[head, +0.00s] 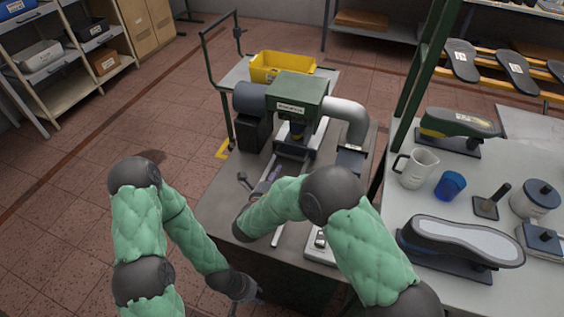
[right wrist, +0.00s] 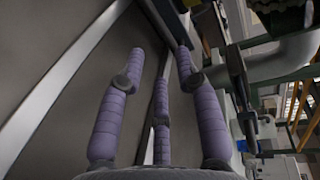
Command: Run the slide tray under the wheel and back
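The green machine (head: 297,93) with a grey motor and a pale elbow duct stands on a grey bench. Its wheel is mostly hidden under the housing. Metal slide rails (head: 277,232) run from below the machine toward me; a grey tray-like part (head: 296,150) sits on them below the head. My right gripper (head: 271,175) is over the near part of the rails, mostly hidden by its arm. In the right wrist view its purple fingers (right wrist: 160,75) are spread with nothing between them, and a rail (right wrist: 60,88) runs beyond. My left gripper (head: 258,297) hangs low beside the bench; its fingers are unclear.
A yellow bin (head: 282,66) sits on a trolley behind the machine. A small switch box (head: 320,240) is on the bench's near right. The right table holds a white mug (head: 416,168), a blue cup (head: 449,185) and a large shoe last (head: 461,240). Floor at left is open.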

